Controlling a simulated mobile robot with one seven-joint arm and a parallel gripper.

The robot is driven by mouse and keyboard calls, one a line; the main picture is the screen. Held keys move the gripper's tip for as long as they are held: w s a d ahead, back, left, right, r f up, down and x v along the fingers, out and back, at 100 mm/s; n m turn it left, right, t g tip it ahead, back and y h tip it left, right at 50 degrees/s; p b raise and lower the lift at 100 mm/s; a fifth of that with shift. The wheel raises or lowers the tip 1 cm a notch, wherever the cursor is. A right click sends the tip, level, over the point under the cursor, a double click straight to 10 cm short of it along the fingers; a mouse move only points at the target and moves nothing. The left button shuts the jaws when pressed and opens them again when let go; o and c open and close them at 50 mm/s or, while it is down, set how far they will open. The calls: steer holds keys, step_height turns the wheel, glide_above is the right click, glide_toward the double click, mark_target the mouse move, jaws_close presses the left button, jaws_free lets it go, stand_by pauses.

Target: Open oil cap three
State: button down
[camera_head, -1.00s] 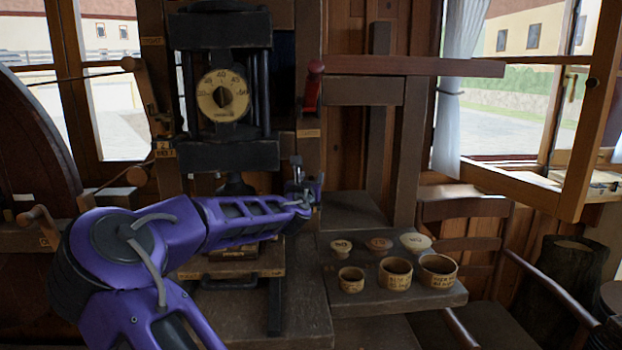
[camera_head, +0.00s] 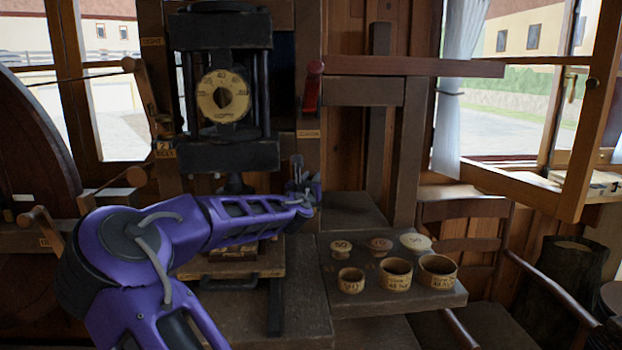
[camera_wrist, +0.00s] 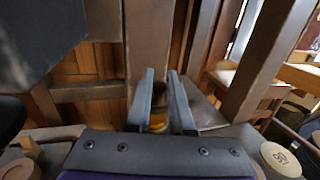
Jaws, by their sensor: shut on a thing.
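My gripper (camera_head: 300,187) is at the right side of the dark press, beside the wooden post. In the wrist view its two grey fingers (camera_wrist: 161,105) point away from me, with a narrow gap between them. A small yellow-orange thing (camera_wrist: 158,124) shows low between the fingers, with dark above it. It looks like a brass oil cap, but the fingers hide most of it. I cannot read a number on it, and I cannot tell whether it is open. In the head view my gripper hides that spot.
The press carries a round dial (camera_head: 223,95). A red-handled lever (camera_head: 312,88) hangs above my gripper. On the bench at the right stand several small wooden cups (camera_head: 396,275) and round lids (camera_head: 415,243). A wooden chair (camera_head: 462,235) stands further right.

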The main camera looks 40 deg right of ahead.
steer(key=n+t+y, duration=0.1)
steer(key=y, duration=0.1)
steer(key=d+n+t+y, duration=0.1)
steer(key=n, duration=0.1)
steer(key=n+t+y+b, duration=0.1)
steer(key=y, duration=0.1)
steer(key=shift+s+d+t+y, duration=0.3)
steer(key=shift+s+d+t, duration=0.05)
steer(key=shift+s+t, duration=0.05)
steer(key=shift+w+d+n+g+y+p, duration=0.1)
steer(key=shift+w+d+n+y+p, duration=0.3)
steer(key=shift+n+y, duration=1.9)
steer(key=shift+w+d+n+g+y+p, duration=0.15)
steer(key=shift+d+n+y, duration=0.85)
steer(key=shift+y, duration=2.1)
steer(key=shift+w+d+n+g+y+p, duration=0.1)
steer(key=shift+n+y+p, duration=0.15)
steer(key=shift+n+y, duration=2.2)
steer(key=shift+w+n+g+y+p, duration=0.15)
steer(key=shift+n+g+y+p, duration=0.25)
steer(key=shift+y, duration=0.65)
steer(key=c, duration=0.8)
jaws_free()
